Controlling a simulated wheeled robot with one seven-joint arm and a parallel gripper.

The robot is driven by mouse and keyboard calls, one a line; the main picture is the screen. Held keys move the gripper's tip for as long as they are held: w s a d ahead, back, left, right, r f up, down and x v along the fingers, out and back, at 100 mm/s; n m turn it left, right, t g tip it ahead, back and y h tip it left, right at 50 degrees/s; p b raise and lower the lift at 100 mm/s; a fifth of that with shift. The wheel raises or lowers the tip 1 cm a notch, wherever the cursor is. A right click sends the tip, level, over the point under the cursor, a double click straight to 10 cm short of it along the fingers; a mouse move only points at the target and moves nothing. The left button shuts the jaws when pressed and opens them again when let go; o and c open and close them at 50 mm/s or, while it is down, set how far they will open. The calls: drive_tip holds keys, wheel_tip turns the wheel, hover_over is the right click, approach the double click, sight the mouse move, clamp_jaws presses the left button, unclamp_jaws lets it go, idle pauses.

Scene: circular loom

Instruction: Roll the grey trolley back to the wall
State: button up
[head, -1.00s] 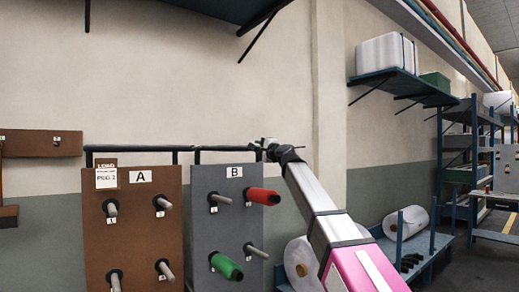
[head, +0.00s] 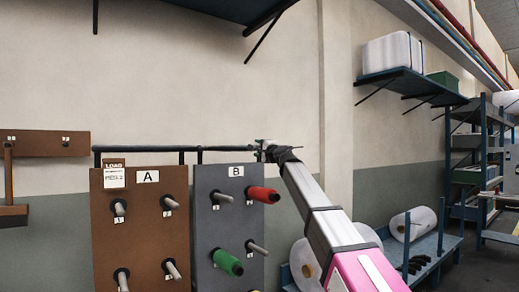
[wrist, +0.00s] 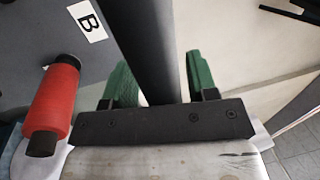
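The grey trolley (head: 207,236) is an upright grey panel marked B, with several pegs, a red spool (head: 264,195) and a green spool (head: 228,262). A dark rail (head: 225,148) runs along its top. My gripper (head: 268,148) is at the right end of that rail. The red spool (wrist: 52,108) and part of the grey panel (wrist: 40,35) show at left. The trolley's lower part and wheels are out of view.
A brown panel marked A (head: 145,235) stands left of the grey one. A blue low rack (head: 440,248) with white rolls is at right. Blue shelves (head: 405,78) hang on the wall. The wall (head: 200,100) is behind the panels.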

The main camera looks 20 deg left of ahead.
drive_tip(key=shift+r, duration=0.1)
drive_tip(key=v, duration=1.1)
drive_tip(key=shift+a, duration=0.1)
idle(1.7)
